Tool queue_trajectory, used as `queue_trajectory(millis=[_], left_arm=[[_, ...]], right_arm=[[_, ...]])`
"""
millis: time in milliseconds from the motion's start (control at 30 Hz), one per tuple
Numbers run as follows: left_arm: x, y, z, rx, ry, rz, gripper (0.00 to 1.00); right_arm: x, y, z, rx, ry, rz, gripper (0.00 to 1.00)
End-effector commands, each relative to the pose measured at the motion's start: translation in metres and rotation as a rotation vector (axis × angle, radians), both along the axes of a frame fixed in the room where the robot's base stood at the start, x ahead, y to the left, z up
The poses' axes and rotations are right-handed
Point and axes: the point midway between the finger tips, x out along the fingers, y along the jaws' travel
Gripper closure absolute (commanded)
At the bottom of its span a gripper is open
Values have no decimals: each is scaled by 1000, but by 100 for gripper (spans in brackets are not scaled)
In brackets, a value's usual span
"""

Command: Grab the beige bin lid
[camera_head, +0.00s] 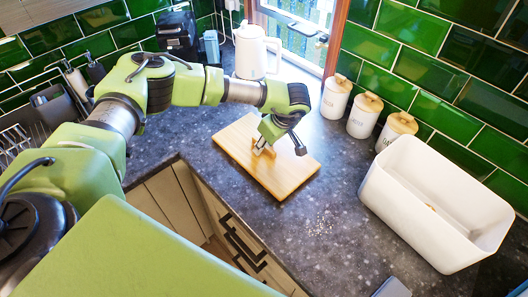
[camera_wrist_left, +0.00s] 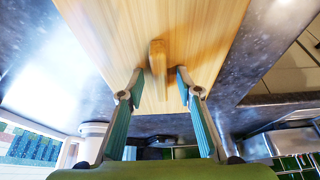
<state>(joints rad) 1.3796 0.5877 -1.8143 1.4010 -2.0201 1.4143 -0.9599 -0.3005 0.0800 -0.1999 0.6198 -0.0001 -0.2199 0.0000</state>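The beige bin lid (camera_head: 287,181) is a flat wooden rectangle lying on the dark counter, in the middle of the head view. In the left wrist view the lid (camera_wrist_left: 105,30) fills the upper middle, with a short wooden handle bar (camera_wrist_left: 158,58) standing on it. My left gripper (camera_head: 280,148) is over the far part of the lid. In the wrist view its two fingers (camera_wrist_left: 160,84) are apart, one on each side of the handle's line, with the handle just beyond the tips. Contact with the handle cannot be told. My right gripper is not in view.
An open white bin (camera_head: 391,203) stands on the right of the counter. Several white canisters with wooden lids (camera_head: 365,116) line the green tiled wall. A white kettle (camera_head: 252,52) stands at the back.

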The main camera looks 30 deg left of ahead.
Motion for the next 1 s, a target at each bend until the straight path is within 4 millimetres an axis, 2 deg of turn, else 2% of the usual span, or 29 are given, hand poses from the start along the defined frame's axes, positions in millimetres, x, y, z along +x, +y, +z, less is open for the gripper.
queue_trajectory(millis=[33, 100, 133, 467, 700, 733, 867, 1000], left_arm=[[0, 0, 0, 0, 0, 0, 78], [0, 0, 0, 0, 1, 0, 97], [0, 0, 0, 0, 1, 0, 100], [0, 0, 1, 1, -2, 1, 100], [1, 0, 9, 1, -2, 1, 100], [2, 0, 11, -1, -5, 0, 100], [2, 0, 31, -1, -6, 0, 100], [-13, -4, 50, -1, -2, -4, 100]], right_arm=[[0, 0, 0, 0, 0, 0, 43], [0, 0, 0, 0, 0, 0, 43], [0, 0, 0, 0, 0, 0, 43], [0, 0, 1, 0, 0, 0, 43], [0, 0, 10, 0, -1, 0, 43], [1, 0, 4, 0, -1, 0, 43], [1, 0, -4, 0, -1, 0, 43], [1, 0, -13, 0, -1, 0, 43]])
